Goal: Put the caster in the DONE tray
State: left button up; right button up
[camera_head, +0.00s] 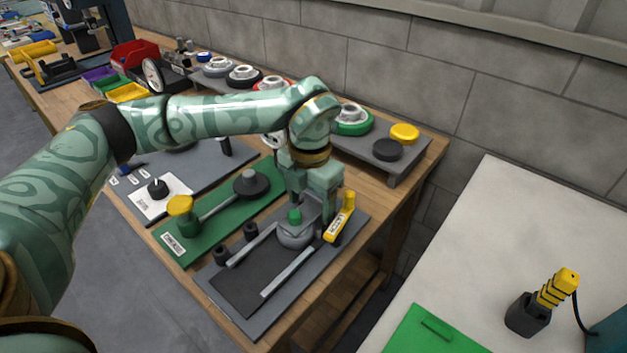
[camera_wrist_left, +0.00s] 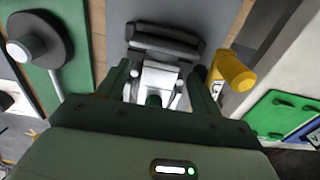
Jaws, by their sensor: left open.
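The caster (camera_head: 294,238) is a grey metal piece with a green top on the dark grey fixture at the bench's near end. In the left wrist view its pale metal body (camera_wrist_left: 158,78) lies between my fingers, with a dark grey part beyond it. My left gripper (camera_head: 308,208) is open, pointing down over the caster, with a finger on each side; contact cannot be told. Its fingers also show in the left wrist view (camera_wrist_left: 160,88). No readable DONE label shows; a green tray-like panel (camera_head: 405,343) lies on the white table at lower right. My right gripper is out of view.
A yellow-handled clamp (camera_head: 341,216) stands right beside the caster. A green board (camera_head: 205,236) with a yellow-capped post lies to the left. A grey shelf (camera_head: 372,160) with discs is behind. A black-and-yellow tool (camera_head: 545,300) stands on the mostly clear white table (camera_head: 500,235).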

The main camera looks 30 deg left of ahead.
pick_arm(q)
notch_tip(320, 180, down, 2)
jog(key=shift+f+b, duration=0.2)
jog(key=shift+b, duration=0.1)
jog(key=shift+f, duration=0.2)
jog(key=c, duration=1.3)
jog(key=o, duration=0.4)
jog(key=shift+c, duration=1.3)
jog(key=shift+r, duration=0.15)
